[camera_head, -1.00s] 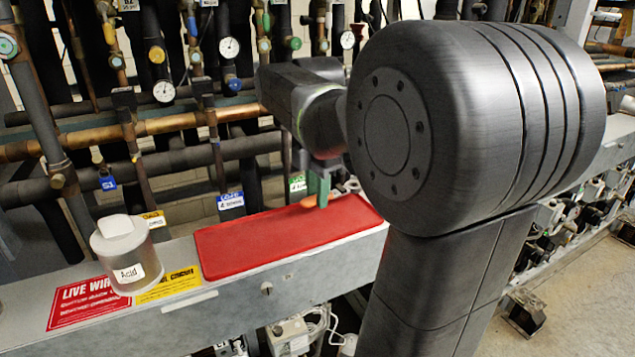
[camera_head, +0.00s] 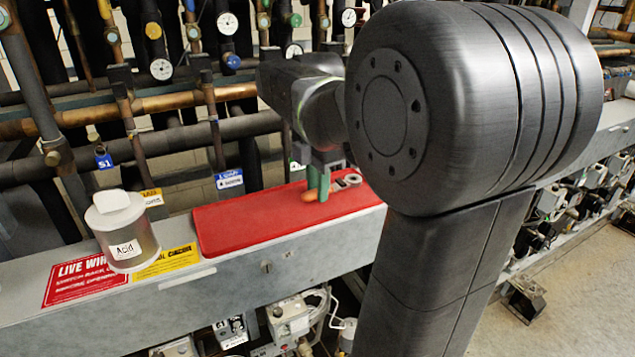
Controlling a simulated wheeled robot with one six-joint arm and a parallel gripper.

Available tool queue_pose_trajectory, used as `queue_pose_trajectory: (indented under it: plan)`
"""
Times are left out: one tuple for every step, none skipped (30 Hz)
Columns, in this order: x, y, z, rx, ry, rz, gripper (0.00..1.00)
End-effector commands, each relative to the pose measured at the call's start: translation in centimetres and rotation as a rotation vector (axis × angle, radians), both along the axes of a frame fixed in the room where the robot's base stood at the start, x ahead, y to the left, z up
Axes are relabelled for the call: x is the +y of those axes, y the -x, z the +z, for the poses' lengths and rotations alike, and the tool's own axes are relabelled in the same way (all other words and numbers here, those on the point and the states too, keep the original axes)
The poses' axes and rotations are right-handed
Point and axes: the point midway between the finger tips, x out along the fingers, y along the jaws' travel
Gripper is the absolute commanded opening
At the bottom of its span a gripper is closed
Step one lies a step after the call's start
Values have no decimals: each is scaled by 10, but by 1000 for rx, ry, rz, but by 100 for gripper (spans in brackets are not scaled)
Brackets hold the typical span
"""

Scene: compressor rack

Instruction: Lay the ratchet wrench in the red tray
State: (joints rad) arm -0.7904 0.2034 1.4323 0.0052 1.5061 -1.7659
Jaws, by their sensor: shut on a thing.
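The red tray (camera_head: 235,228) lies flat on the grey ledge in the middle of the view. My gripper (camera_head: 319,188), with green fingers, is over the tray's right part, pointing down. It is shut on the ratchet wrench (camera_head: 347,181), whose grey metal end shows right of the fingers and an orange part shows at their left. The wrench is at or just above the tray's surface; I cannot tell if it touches. The fingers hide its middle, and my arm hides the tray's right end.
A clear jar labelled Acid (camera_head: 124,232) stands on the ledge left of the tray. Red (camera_head: 80,279) and yellow (camera_head: 166,262) warning labels lie beside it. Pipes and gauges (camera_head: 227,24) rise behind. The tray's left part is bare.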

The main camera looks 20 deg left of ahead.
Motion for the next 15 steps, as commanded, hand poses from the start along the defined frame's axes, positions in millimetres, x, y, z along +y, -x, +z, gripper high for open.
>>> queue_pose_trajectory:
  plan:
    - [0,0,-2,0,0,0,0]
    - [0,0,-2,0,0,0,0]
    - [0,0,-3,0,0,0,0]
    - [0,0,-4,0,0,0,0]
    - [0,0,-4,0,0,0,0]
    - [0,0,-4,0,0,0,0]
    - [0,0,-4,0,0,0,0]
    - [0,0,-4,0,0,0,0]
    - [0,0,-4,0,0,0,0]
    - [0,0,-4,0,0,0,0]
    - [0,0,-4,0,0,0,0]
    - [0,0,-4,0,0,0,27]
    - [0,0,-4,0,0,0,33]
    - [0,0,-4,0,0,0,39]
    - [0,0,-4,0,0,0,47]
